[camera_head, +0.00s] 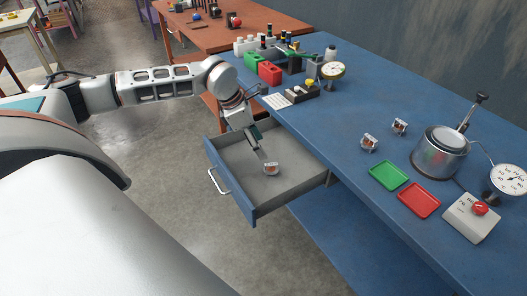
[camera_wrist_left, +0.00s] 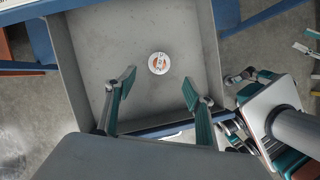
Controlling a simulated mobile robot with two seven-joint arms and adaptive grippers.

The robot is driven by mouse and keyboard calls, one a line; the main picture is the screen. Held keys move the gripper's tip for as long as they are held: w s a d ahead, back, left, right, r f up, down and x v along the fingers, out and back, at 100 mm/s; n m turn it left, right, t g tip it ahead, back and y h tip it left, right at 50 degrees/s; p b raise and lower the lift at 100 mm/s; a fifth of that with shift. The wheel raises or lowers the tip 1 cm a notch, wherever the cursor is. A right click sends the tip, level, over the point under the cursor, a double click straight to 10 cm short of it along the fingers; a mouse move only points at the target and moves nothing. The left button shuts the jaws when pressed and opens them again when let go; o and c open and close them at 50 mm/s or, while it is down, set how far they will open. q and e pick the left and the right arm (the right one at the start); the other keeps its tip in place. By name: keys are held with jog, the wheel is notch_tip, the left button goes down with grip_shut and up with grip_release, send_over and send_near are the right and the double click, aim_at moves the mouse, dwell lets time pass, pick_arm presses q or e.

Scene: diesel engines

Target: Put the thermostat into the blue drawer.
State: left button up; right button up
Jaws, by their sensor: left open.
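The blue drawer (camera_head: 232,190) is pulled out from under the blue workbench, its grey inside facing up. A small round thermostat (camera_head: 271,168), metal with a reddish-brown middle, is inside the drawer's walls. The left wrist view shows the thermostat (camera_wrist_left: 159,63) against the drawer floor (camera_wrist_left: 100,45), beyond the fingertips and apart from them. My left gripper (camera_head: 262,153) points down into the drawer above the thermostat. Its two fingers (camera_wrist_left: 157,90) are spread and empty. Parts that look like my right gripper (camera_wrist_left: 250,105) show at the right of the wrist view; its jaws are unclear.
Two similar metal parts (camera_head: 369,143) (camera_head: 400,126) stand on the workbench (camera_head: 340,110). Green (camera_head: 389,175) and red (camera_head: 419,199) trays, a metal pot (camera_head: 438,152) and a gauge (camera_head: 509,179) are at right. Red and green containers (camera_head: 270,72) stand behind the drawer.

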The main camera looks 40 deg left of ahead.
pick_arm(q)
jog(key=s+d+r+n+t+h, duration=0.15)
jog(key=d+n+h, duration=0.25)
jog(key=d, duration=0.7)
jog(key=s+d+n+t+h, duration=0.25)
jog(key=d+n+h, duration=0.25)
jog(key=d, duration=0.6)
jog(key=s+d+r+n+t+h, duration=0.1)
jog(key=s+d+n+h, duration=0.25)
jog(key=d, duration=0.75)
jog(key=a+f+n+t+y, duration=0.75)
jog(key=f+n, duration=0.35)
jog(key=n, duration=0.8)
jog(key=s+a+f+n+g+y, duration=0.2)
jog(key=s+a+f+n, duration=0.1)
jog(key=s+f, duration=0.4)
jog(key=s+a+f+n+g+y, duration=0.2)
jog(key=s+f+n+g+y, duration=0.1)
jog(key=s+f+n, duration=0.3)
jog(key=shift+s+a+f+y, duration=0.3)
jog(key=shift+s+a+f, duration=0.15)
jog(key=shift+f, duration=0.4)
